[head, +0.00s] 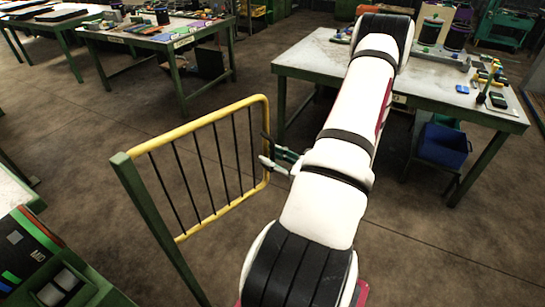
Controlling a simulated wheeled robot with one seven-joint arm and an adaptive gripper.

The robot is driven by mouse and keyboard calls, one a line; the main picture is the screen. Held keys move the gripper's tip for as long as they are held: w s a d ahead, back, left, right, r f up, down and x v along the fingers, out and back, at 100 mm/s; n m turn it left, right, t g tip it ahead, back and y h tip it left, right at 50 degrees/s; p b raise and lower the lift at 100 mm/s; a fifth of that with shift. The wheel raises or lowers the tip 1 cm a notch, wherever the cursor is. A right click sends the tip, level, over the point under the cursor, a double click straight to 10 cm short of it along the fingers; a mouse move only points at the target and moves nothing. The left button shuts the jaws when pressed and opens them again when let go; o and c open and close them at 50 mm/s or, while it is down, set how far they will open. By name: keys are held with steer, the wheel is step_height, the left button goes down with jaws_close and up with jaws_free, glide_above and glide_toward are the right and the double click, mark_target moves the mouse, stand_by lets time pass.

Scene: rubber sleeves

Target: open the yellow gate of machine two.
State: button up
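The yellow gate (200,120) is a yellow tube frame with thin black upright bars, in the middle left of the head view. It stands beside a leaning-looking green post (150,215) at its left side. Its free upright edge is at the right. My gripper (263,149) is at that free edge, at about mid height. Its two fingers look spread apart, one dark and one grey, close to the yellow tube. I cannot tell whether they touch the tube or reach around it. My white arm hides the floor and part of the table behind it.
A grey worktable (300,62) with tools and blue bins (443,145) stands at the right, behind my arm. Another table (150,38) is at the back left. A green-framed machine panel (30,255) is at the lower left. Open floor (95,125) lies behind the gate.

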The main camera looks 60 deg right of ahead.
steer(key=s+a, duration=0.1)
steer(key=s, duration=1.1)
steer(key=shift+a, duration=0.2)
steer(key=w+a+r+n+g+y, duration=0.6)
steer(key=w+a+r+n, duration=0.1)
steer(key=a+n, duration=0.25)
steer(key=w+a+r+n+g+y, duration=0.6)
steer(key=a+r+n+y, duration=0.1)
steer(key=a+n, duration=0.25)
steer(key=s+a+r+n+h, duration=0.2)
steer(key=a+r+n+h, duration=0.9)
steer(key=n, duration=0.7)
steer(key=a+r, duration=0.1)
steer(key=a, duration=0.2)
steer(key=shift+r+g, duration=0.15)
steer(key=shift+g, duration=0.15)
